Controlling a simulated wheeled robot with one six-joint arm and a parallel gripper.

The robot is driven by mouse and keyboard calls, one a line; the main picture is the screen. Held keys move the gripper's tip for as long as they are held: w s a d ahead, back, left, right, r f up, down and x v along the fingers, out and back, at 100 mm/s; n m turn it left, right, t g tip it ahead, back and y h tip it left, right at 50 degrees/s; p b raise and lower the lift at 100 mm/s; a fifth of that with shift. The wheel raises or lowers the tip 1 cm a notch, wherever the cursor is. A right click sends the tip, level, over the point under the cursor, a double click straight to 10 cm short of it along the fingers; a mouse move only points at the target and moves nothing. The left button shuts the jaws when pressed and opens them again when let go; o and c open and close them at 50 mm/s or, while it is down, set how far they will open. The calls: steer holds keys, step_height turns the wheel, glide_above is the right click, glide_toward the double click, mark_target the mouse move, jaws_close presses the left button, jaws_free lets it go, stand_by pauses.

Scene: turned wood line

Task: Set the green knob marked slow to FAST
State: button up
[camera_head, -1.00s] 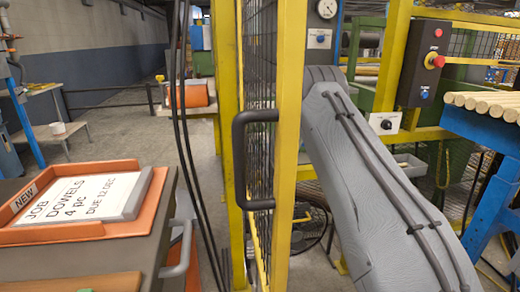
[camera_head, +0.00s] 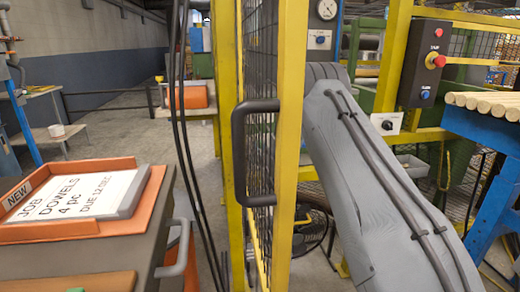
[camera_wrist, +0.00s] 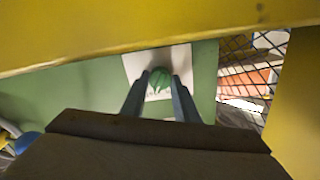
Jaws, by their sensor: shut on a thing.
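The green knob (camera_wrist: 159,79) shows in the wrist view on a pale square plate (camera_wrist: 139,64), which is fixed to a green panel (camera_wrist: 60,105). My gripper (camera_wrist: 159,88) is shut on the knob, with one finger on each side of it. The marking on the plate is too small and partly hidden to read, so I cannot tell the knob's setting. In the head view my grey arm covers the middle right, and neither the gripper nor the green knob can be seen there.
A yellow beam (camera_wrist: 130,35) runs close above the plate. A yellow post with mesh and a black handle (camera_head: 240,150) stands left of my arm. Other controls are a black knob (camera_head: 387,125) and a red button (camera_head: 438,61). An orange job tray (camera_head: 60,228) lies at left.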

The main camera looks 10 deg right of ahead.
stand_by(0.3)
steer(key=o, duration=1.1)
steer(key=shift+c, duration=0.2)
steer(key=shift+s, duration=0.1)
steer(key=shift+s, duration=3.8)
